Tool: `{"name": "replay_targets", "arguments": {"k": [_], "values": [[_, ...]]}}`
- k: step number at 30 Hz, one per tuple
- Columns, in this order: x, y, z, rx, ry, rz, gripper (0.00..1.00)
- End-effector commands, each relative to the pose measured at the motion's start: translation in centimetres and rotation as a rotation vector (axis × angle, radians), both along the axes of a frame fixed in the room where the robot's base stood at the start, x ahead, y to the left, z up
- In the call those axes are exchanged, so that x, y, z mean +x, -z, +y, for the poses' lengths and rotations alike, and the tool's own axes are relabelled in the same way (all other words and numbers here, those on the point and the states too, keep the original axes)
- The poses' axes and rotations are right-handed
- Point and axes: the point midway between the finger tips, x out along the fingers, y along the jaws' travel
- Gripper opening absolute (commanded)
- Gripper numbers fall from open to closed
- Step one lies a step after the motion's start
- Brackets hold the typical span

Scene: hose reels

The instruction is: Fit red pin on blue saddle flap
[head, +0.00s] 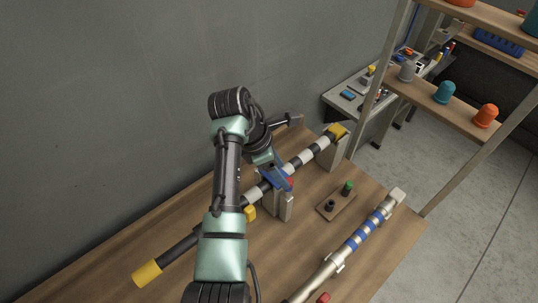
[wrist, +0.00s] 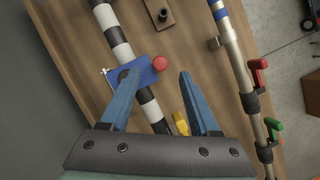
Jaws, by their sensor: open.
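The blue saddle flap (wrist: 131,77) lies against the black-and-white banded pole (wrist: 117,42) in the wrist view. In the head view a red top (head: 290,183) shows beside blue parts at the pole. My gripper (wrist: 166,72) is open, its blue fingers apart. The left finger overlaps the flap in the picture, and the right finger is clear of the red pin.
A small wooden block (head: 335,207) with a green knob (head: 347,187) and a dark peg stands right of the pole. A silver pole with blue bands (head: 361,236) runs along the table's right edge, carrying red and green handles in the wrist view. Shelves stand at right.

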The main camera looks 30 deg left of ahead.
Motion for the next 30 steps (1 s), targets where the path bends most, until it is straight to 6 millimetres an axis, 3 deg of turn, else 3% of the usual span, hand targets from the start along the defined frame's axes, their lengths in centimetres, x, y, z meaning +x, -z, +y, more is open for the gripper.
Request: {"name": "replay_targets", "arguments": {"k": [10, 15, 30], "values": [[-1.8, -7.1, 2.2, 0.001, -0.004, 0.000, 0.62], [-2.2, -8.1, 2.6, 0.000, -0.002, 0.001, 0.62], [-2.2, -8.1, 2.6, 0.000, -0.001, 0.000, 0.62]]}}
